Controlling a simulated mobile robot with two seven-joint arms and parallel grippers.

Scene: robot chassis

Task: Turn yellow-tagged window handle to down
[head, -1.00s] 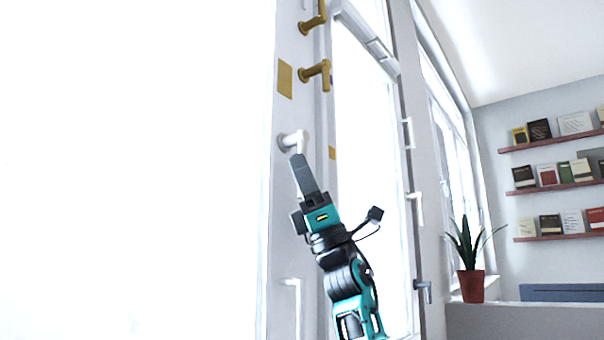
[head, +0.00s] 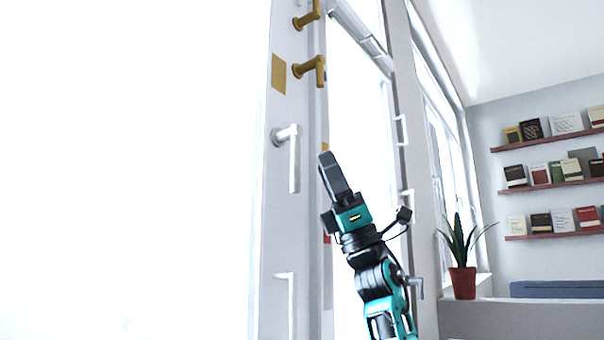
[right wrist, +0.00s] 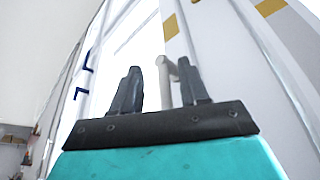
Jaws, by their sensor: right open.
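A white window handle (head: 294,160) on the white frame has its lever hanging straight down. A yellow tag (head: 279,73) is on the same frame above it. In the right wrist view a pale handle (right wrist: 165,80) shows between the two fingers, beyond them, with a yellow tag (right wrist: 171,27) above. My right gripper (head: 327,160) is to the right of the white lever and looks apart from it. Its fingers (right wrist: 158,85) are spread and hold nothing. My left gripper is out of view.
Gold handles (head: 310,71) sit higher on the frame, and another white handle (head: 289,300) is lower down. Further windows run along the wall to the right.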

